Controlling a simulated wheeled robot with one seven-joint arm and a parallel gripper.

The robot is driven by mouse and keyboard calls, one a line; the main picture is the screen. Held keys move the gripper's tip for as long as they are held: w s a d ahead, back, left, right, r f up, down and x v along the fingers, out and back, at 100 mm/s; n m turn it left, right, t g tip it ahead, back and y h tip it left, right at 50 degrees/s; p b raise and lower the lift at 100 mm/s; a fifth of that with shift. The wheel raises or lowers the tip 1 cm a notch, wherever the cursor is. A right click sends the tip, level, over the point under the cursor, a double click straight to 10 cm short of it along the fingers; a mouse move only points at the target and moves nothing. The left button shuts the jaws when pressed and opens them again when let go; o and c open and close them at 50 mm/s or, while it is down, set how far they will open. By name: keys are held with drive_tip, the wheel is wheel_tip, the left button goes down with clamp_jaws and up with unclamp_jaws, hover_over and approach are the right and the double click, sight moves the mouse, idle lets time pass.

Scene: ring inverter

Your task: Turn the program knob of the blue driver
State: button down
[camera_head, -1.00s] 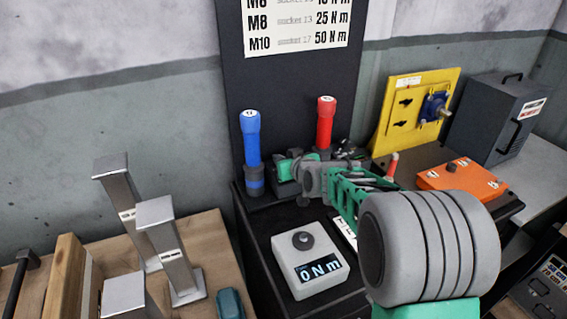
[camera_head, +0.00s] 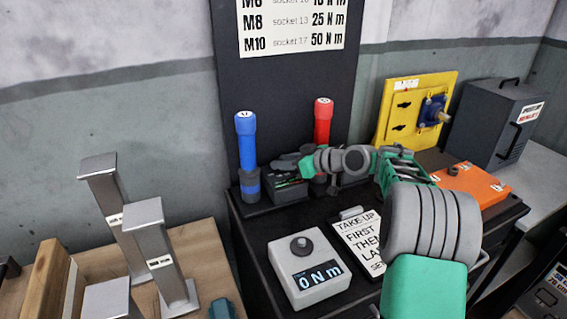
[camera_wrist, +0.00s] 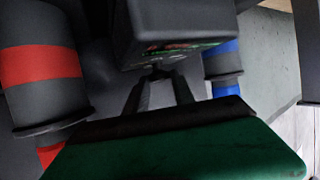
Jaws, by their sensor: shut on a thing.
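The blue driver (camera_head: 246,140) stands upright at the left of the black bench top, and the red driver (camera_head: 322,125) stands to its right. Small dark boxes (camera_head: 288,188) sit low beside them. My gripper (camera_wrist: 158,78) reaches in between the two drivers. Its fingers converge on a small dark part under a dark box (camera_wrist: 175,25) in the wrist view, apparently a knob. The red-banded body (camera_wrist: 40,68) is at left there and the blue-banded one (camera_wrist: 222,70) at right. My wrist partly hides the boxes in the head view.
A grey meter (camera_head: 308,268) reading 0 N m and a white take-up card (camera_head: 362,240) lie in front. A yellow plate (camera_head: 415,108), a dark case (camera_head: 495,120) and an orange box (camera_head: 470,187) are at right. Metal posts (camera_head: 155,250) stand at left.

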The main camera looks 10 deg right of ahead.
idle(0.3)
drive_tip(key=c, duration=1.1)
unclamp_jaws()
drive_tip(key=v, duration=0.7)
drive_tip(key=shift+s+d+r, duration=0.15)
drive_tip(key=shift+s+d, duration=0.1)
drive_tip(key=shift+d, duration=0.05)
